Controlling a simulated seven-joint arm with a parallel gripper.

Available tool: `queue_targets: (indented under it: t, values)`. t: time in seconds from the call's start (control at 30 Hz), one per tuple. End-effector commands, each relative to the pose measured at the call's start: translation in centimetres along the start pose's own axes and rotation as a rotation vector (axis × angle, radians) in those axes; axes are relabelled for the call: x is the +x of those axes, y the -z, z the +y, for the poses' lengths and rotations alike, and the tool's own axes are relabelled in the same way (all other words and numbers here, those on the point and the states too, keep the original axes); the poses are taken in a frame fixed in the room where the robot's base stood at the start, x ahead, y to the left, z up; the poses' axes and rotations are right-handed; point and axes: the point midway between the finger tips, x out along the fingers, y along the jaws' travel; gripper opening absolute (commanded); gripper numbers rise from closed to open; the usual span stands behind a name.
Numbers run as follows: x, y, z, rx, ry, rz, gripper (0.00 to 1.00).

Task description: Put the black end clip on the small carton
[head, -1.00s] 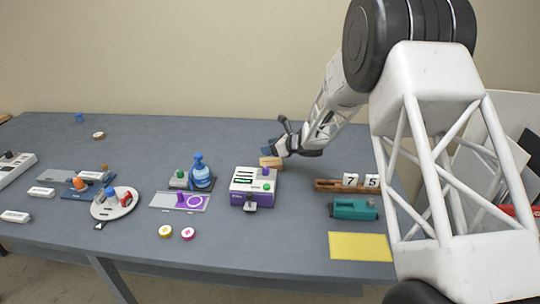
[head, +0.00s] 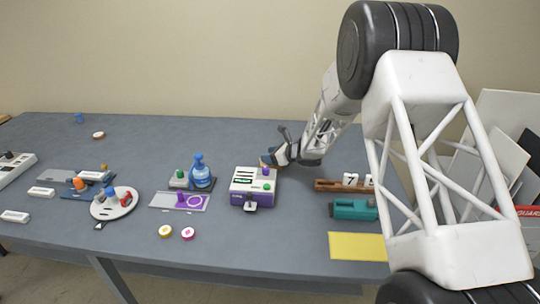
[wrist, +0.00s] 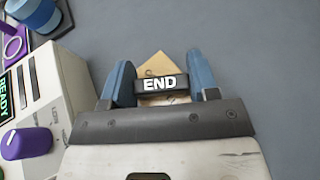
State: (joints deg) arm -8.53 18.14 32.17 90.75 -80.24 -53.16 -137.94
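The black end clip (wrist: 160,84), a bar with white letters END, lies between the two blue fingers of my gripper (wrist: 161,75) in the wrist view and reaches across the whole gap. The small tan carton (wrist: 153,65) shows behind and below the clip, partly covered by it. Whether clip and carton touch, I cannot tell. In the head view my gripper (head: 279,155) is low over the table, and only a bit of the carton (head: 263,164) shows beside it. The clip is hidden there.
A purple and white laminator (head: 252,188) with knobs stands close by, left of my gripper in the wrist view. A wooden rack (head: 328,186) with number tiles and a teal device (head: 354,210) are to the right. The table behind the carton is clear.

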Motion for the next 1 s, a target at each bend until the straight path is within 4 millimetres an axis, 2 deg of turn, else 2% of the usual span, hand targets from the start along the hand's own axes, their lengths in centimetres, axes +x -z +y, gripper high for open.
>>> queue_targets:
  t: [0.03, 0.17, 0.67, 0.87, 1.0]
  values:
    - [0.0, 0.0, 0.0, 0.000, 0.000, 0.000, 0.61]
    - [0.0, 0.0, 0.0, 0.000, 0.000, 0.000, 0.80]
    - [-0.6, -0.3, 0.0, -0.001, 0.000, 0.000, 0.80]
    - [-2.5, -0.4, -0.1, -0.001, 0.001, -0.001, 0.80]
    - [-4.5, -0.4, -0.1, -0.001, 0.002, -0.001, 0.80]
